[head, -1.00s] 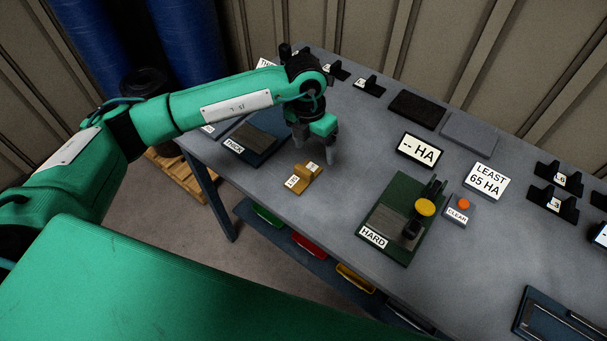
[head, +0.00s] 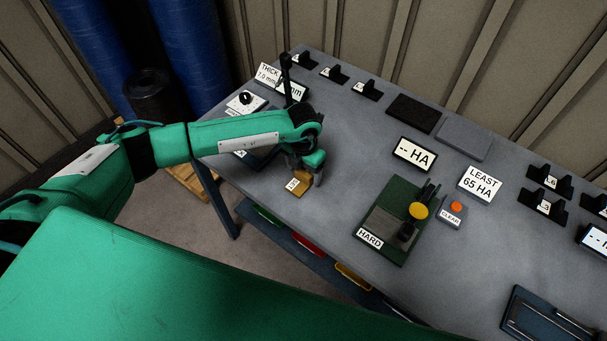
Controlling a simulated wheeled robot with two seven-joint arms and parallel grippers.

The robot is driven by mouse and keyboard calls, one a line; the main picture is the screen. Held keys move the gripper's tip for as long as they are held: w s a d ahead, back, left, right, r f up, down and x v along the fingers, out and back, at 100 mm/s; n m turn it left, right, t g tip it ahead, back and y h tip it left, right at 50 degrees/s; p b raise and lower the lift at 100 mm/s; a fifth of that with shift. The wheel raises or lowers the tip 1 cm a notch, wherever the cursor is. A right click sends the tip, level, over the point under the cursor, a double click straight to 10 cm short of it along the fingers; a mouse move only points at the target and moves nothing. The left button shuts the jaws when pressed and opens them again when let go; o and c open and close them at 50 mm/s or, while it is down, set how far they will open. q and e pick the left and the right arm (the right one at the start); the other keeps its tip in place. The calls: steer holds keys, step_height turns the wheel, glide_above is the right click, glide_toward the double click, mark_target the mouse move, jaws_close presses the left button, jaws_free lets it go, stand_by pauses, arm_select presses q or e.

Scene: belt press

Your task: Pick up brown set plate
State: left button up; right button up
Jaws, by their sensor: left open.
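The brown set plate (head: 296,185) is a small yellow-brown piece with a white label, lying on the grey table near its front left edge. My left gripper (head: 306,178) is open and low over the plate, pointing down, with its fingers at the plate's far part. The gripper hides that part of the plate, and I cannot tell whether the fingers touch it. My right gripper is not in view.
A green hardness device (head: 390,250) marked HARD stands to the right, beside a CLEAR button box (head: 453,210). A "-- HA" display (head: 413,154) and a "LEAST 65 HA" sign (head: 480,184) stand behind. Dark and grey pads lie farther back. The table (head: 350,195) is bare between plate and device.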

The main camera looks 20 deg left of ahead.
mark_target(304, 173)
arm_select(q)
steer(key=shift+f+p, duration=0.3)
steer(key=shift+f, duration=1)
steer(key=shift+r, duration=0.1)
steer(key=c, duration=1.5)
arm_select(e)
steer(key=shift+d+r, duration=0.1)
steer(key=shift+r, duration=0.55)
